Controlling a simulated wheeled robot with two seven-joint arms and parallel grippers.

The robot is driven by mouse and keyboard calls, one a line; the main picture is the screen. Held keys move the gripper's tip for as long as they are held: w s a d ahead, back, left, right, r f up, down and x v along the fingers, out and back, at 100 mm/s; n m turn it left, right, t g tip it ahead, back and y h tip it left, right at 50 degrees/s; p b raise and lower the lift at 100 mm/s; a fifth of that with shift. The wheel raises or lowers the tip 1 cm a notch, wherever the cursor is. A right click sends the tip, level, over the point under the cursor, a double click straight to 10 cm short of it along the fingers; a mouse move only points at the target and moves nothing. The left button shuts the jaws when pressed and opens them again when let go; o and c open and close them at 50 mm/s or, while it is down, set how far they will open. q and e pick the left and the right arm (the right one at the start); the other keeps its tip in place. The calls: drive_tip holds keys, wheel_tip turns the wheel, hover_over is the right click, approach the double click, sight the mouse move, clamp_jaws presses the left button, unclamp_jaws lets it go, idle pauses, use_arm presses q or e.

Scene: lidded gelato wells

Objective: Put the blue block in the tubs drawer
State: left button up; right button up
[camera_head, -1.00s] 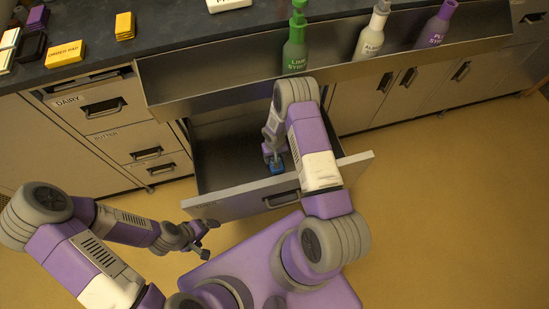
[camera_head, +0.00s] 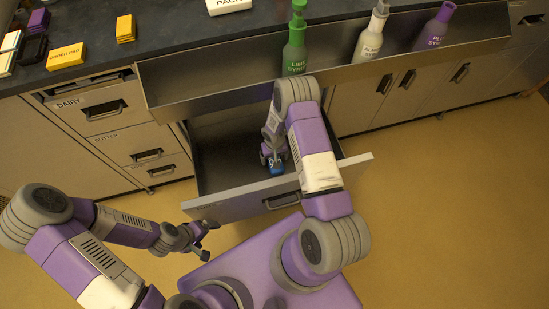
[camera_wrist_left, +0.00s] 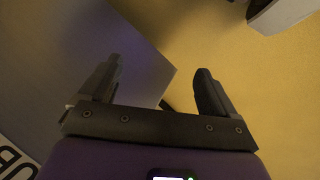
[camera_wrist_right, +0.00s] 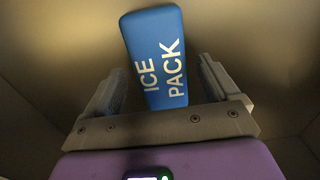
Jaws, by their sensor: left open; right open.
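The blue block (camera_wrist_right: 158,60), lettered "ICE PACK", is in the right wrist view, ahead of and partly between the spread fingers of my right gripper (camera_wrist_right: 160,85). In the head view the blue block (camera_head: 276,167) is inside the open drawer (camera_head: 240,203), near its front panel. My right gripper (camera_head: 272,157) is open and reaches down into the drawer beside the block. The lettering on the drawer front is too small to read here. My left gripper (camera_head: 204,239) is open and empty in front of the drawer's left end; its fingers show in the left wrist view (camera_wrist_left: 155,90).
A steel rail with a green lime syrup bottle (camera_head: 295,45), an almond bottle (camera_head: 371,32) and a purple bottle (camera_head: 436,26) runs above the drawer. Closed drawers, one marked "DAIRY" (camera_head: 102,110), stand at left. Yellow pads (camera_head: 66,56) lie on the dark counter.

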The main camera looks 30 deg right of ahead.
wheel_tip(320, 180, up, 11)
drive_tip(key=p, duration=0.3)
